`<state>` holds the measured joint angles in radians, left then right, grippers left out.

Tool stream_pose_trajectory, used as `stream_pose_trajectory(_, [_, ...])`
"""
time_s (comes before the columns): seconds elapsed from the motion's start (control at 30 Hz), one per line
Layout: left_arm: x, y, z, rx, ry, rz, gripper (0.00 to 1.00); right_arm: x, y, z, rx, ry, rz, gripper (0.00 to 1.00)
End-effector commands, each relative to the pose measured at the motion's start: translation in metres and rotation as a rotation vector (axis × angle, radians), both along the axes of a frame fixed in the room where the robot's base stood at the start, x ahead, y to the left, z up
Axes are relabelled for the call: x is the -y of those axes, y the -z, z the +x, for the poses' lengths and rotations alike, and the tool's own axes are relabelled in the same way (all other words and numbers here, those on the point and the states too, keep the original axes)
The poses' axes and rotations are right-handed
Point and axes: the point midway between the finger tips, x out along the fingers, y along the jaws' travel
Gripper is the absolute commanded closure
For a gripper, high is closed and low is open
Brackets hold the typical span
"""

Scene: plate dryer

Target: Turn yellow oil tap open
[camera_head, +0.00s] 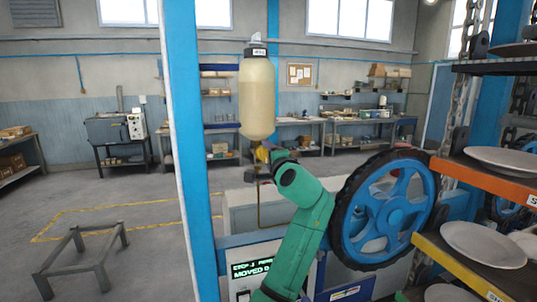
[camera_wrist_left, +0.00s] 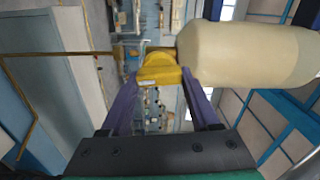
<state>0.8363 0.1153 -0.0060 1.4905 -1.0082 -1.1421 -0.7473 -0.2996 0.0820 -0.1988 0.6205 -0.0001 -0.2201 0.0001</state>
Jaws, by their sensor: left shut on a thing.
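The yellow oil tap (camera_head: 263,155) sits just below a hanging cream oil bottle (camera_head: 257,97). In the left wrist view the yellow tap (camera_wrist_left: 158,70) lies between the two purple fingers of my left gripper (camera_wrist_left: 161,76). My left gripper is shut on the tap. The bottle (camera_wrist_left: 245,55) fills the upper right of that view, and a thin brass pipe (camera_wrist_left: 65,53) runs from the tap to the left. In the head view my green left arm hides most of the gripper. My right gripper is not in view.
A large blue wheel with a black rim (camera_head: 395,208) stands close to the right of my arm. Racks with plates (camera_head: 484,244) are at the far right. A blue post (camera_head: 190,150) stands left of the bottle. A low metal frame (camera_head: 80,262) is on the open floor.

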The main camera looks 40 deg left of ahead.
Motion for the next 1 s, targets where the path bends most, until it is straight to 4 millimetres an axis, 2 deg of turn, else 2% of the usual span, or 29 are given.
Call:
stream_pose_trajectory(0.03, [-0.0008,-0.0046,-0.0012,-0.013,-0.001,0.022,0.93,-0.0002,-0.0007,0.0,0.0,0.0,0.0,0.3])
stream_pose_trajectory(0.3, [-0.0008,-0.0048,-0.0013,-0.081,-0.001,0.071,0.93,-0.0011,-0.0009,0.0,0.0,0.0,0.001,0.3])
stream_pose_trajectory(0.77, [-0.0007,-0.0059,-0.0014,-0.093,-0.002,0.082,0.93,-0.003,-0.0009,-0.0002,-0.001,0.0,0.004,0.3])
stream_pose_trajectory(0.8, [-0.0008,-0.006,-0.0015,-0.093,-0.002,0.082,0.34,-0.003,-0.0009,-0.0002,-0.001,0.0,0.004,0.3])
stream_pose_trajectory(0.87, [-0.0006,-0.0058,-0.0014,-0.093,-0.002,0.082,0.11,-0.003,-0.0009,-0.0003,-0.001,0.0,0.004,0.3])
stream_pose_trajectory(0.9, [-0.0006,-0.0052,-0.0012,-0.094,-0.001,0.081,0.07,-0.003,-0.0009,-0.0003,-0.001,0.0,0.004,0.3])
stream_pose_trajectory(1.0, [-0.0004,-0.0037,-0.0009,-0.095,-0.001,0.078,0.07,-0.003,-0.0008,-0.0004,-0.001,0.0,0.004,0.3])
